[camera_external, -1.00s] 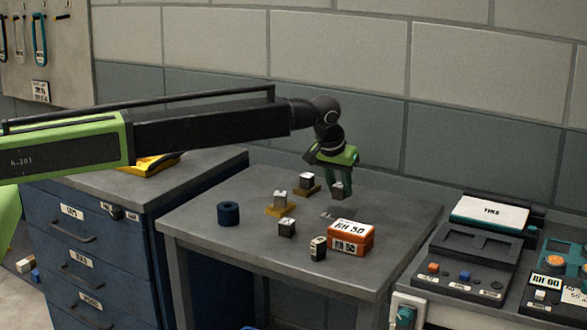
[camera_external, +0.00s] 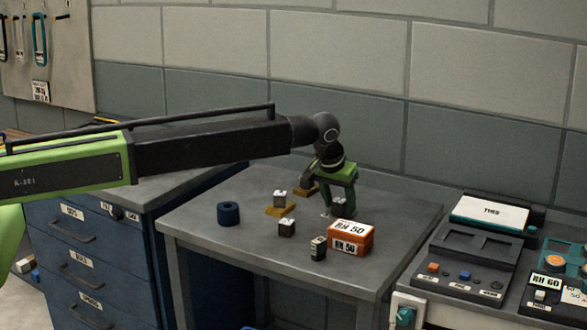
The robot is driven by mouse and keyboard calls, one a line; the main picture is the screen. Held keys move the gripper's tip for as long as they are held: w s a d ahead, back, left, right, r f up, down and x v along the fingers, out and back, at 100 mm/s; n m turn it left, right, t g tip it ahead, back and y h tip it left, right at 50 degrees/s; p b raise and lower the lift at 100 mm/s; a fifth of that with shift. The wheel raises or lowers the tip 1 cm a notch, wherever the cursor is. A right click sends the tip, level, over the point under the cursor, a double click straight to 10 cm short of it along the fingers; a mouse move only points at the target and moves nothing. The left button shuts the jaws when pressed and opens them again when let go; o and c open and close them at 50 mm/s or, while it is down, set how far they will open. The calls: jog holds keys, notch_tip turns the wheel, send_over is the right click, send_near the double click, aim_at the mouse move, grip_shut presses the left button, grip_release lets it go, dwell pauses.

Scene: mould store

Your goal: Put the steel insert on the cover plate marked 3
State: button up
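My gripper (camera_external: 340,206) points down over the back middle of the grey bench. It is shut on a small grey block (camera_external: 338,210), which looks like the steel insert and sits very low, at or just above the bench top. I cannot tell whether it touches. A small pale patch (camera_external: 326,214) lies flat beside it; any mark on it is too small to read. A yellow plate (camera_external: 273,210) to the left bears another small grey block (camera_external: 280,197). A second yellow plate (camera_external: 301,191) behind is partly hidden by my gripper. No number 3 is legible.
An orange box (camera_external: 351,240) marked RH 50 stands close in front of my gripper. The bench's front left is clear.

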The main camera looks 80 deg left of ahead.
jog(key=p+v, duration=1.1)
jog(key=v, duration=0.1)
jog(key=s+d+m+g+h, duration=0.1)
jog(key=s+d+m, duration=0.2)
jog(key=s, duration=0.8)
jog(key=s+d+f+m+g+h, duration=0.1)
jog(key=s+d+m, duration=0.2)
jog(key=s+d, duration=0.5)
jog(key=s+d+m+g+h, duration=0.1)
jog(key=s+d+m, duration=0.2)
jog(key=s, duration=1.1)
jog(key=d, duration=0.3)
jog(key=shift+s+f, duration=0.2)
jog(key=shift+f, duration=0.05)
jog(key=shift+f+b, duration=0.5)
jog(key=shift+f, duration=0.2)
